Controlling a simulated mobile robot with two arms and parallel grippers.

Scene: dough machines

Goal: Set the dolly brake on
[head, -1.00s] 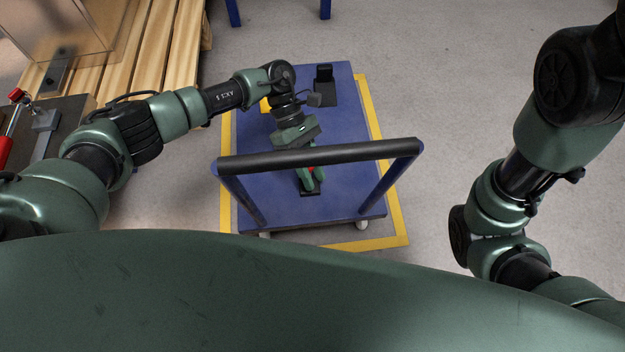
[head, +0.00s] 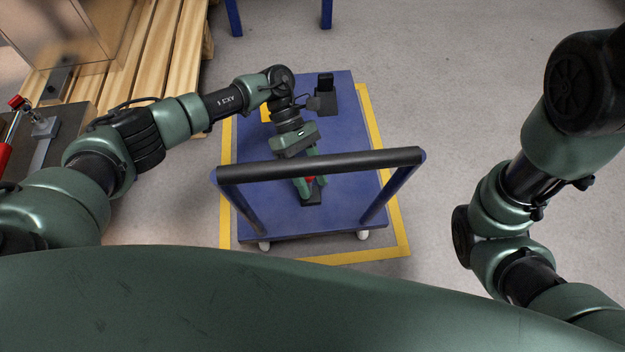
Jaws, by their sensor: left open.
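The blue dolly (head: 265,220) stands on the floor with its black-topped push handle (head: 320,164) towards me. My left gripper (head: 311,185) reaches down over the deck, just beyond the handle bar, and its fingers are open. A small red part (head: 309,180), which looks like the brake lever, shows between or right beside the fingers. Its black base (head: 311,199) sits on the deck below. The bar and the fingers hide part of it, so I cannot tell whether they touch. My right arm hangs at the right; its gripper is out of the picture.
A yellow floor marking (head: 398,235) frames the dolly. A wooden pallet (head: 165,55) and a bench with a red-handled clamp (head: 18,103) are at the left. The floor to the right is clear.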

